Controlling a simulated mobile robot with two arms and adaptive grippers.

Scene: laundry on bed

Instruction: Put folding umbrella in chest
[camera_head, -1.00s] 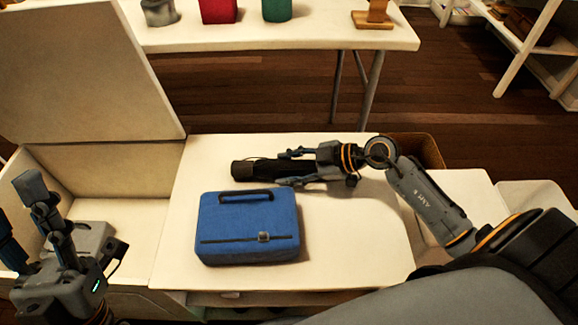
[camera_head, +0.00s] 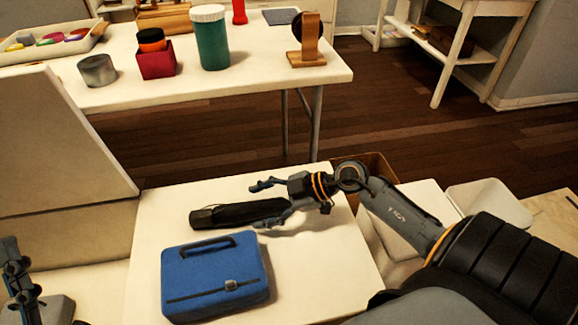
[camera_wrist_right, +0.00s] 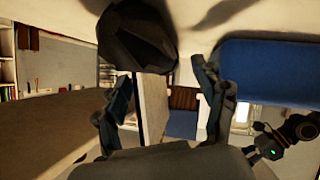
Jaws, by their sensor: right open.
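The black folding umbrella (camera_head: 235,213) lies on the white table behind the blue case. My right gripper (camera_head: 263,205) is open at the umbrella's right end, its far finger clear of the umbrella and its near finger close beside it; contact is unclear. In the right wrist view, the umbrella's dark end (camera_wrist_right: 138,38) shows just beyond the spread fingers. The pale chest (camera_head: 70,240) stands at the left with its lid (camera_head: 55,145) raised; its inside is mostly cut off. My left gripper (camera_head: 20,285) is partly visible at the left edge, its opening unclear.
The blue case (camera_head: 215,278) lies on the white table (camera_head: 320,270), in front of the umbrella. A brown box (camera_head: 372,170) stands behind my right wrist. A farther table (camera_head: 250,85) holds a green jar (camera_head: 211,40), a red box (camera_head: 156,62) and other items.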

